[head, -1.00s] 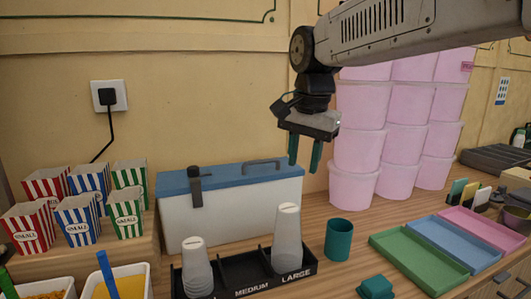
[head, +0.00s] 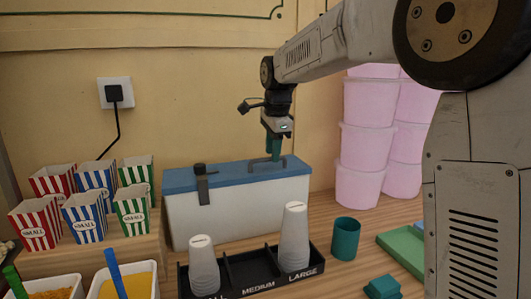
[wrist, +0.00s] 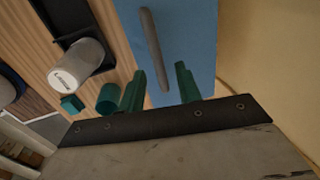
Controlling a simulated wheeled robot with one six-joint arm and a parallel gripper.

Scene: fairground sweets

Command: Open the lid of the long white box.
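The long white box (head: 240,212) stands against the wall on the counter, with its blue lid (head: 225,173) shut. A grey bar handle (head: 267,166) is on top of the lid toward the right, and a dark latch (head: 202,183) is at the front left. My gripper (head: 273,150) is above the right part of the lid at the handle. In the wrist view my gripper (wrist: 160,85) shows two green fingers apart, with the handle (wrist: 154,45) running between them. I cannot tell whether either finger touches it.
A black cup holder (head: 258,285) with white cups stands in front of the box. A teal cup (head: 345,238) is at its right, and stacked pink tubs (head: 362,160) stand beyond. Striped cartons (head: 97,185) are to the left.

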